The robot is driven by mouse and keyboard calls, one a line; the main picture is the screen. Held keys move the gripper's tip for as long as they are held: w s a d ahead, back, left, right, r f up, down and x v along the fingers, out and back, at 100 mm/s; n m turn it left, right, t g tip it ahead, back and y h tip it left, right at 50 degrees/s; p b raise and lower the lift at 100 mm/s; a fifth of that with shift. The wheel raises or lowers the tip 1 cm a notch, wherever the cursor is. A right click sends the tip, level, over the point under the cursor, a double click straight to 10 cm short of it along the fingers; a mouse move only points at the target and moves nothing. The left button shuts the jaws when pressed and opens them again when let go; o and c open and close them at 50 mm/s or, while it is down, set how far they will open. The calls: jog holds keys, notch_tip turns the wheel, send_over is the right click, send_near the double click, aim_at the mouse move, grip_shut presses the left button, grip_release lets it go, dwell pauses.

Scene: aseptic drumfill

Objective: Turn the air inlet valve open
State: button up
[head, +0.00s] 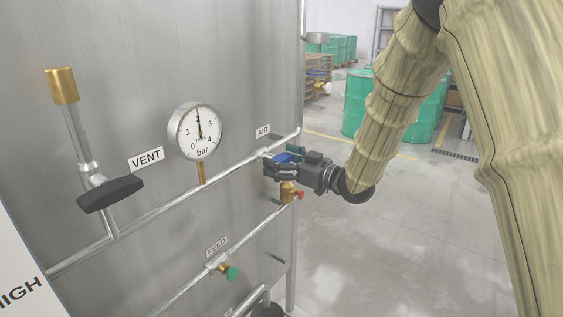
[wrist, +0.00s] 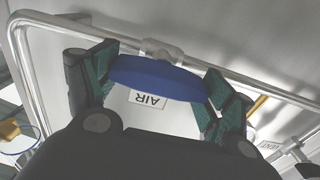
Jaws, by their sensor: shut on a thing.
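The air inlet valve has a blue handle (wrist: 158,79) on a horizontal pipe, with the AIR label (head: 262,131) just above it in the head view. In the wrist view the label (wrist: 150,101) shows upside down below the handle. My gripper (head: 283,163) is at the valve and hides most of the handle in the head view. In the wrist view my gripper (wrist: 158,92) has its green-padded fingers at both ends of the blue handle, shut on it. The handle runs roughly across the picture there, slightly tilted.
A pressure gauge (head: 195,132) and the VENT valve's black handle (head: 110,194) are to the left. The FEED valve's green knob (head: 232,273) is below. A small red knob (head: 300,195) sits just under my gripper.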

jog(key=o, duration=0.9)
jog(key=shift+o, duration=0.2)
jog(key=v, duration=1.2)
jog(key=shift+f, duration=0.1)
jog(key=s+d+f+m+g+h, duration=0.1)
jog(key=s+d+f+m+h, duration=0.2)
jog(key=f, duration=0.8)
jog(key=s+d+f+m+h, duration=0.1)
jog(key=s+f+m+h, duration=0.2)
jog(key=f, duration=0.9)
jog(key=s+d+f+m+g+h, duration=0.1)
jog(key=s+d+f+m+h, duration=0.3)
jog(key=f, duration=0.7)
jog(key=s+d+f+g+h, duration=0.1)
jog(key=s+f+g, duration=0.2)
jog(key=s+f, duration=0.3)
jog(key=s+d+f+m+g+h, duration=0.1)
jog(key=s+f, duration=0.5)
jog(key=s, duration=1.1)
jog(key=s+d+f+g+h, duration=0.2)
jog(key=s+f, duration=0.5)
jog(key=s, duration=0.4)
jog(key=d+g, duration=0.1)
jog(key=g, duration=0.1)
jog(key=shift+s+g+h, duration=0.15)
jog(key=shift+g+h, duration=0.15)
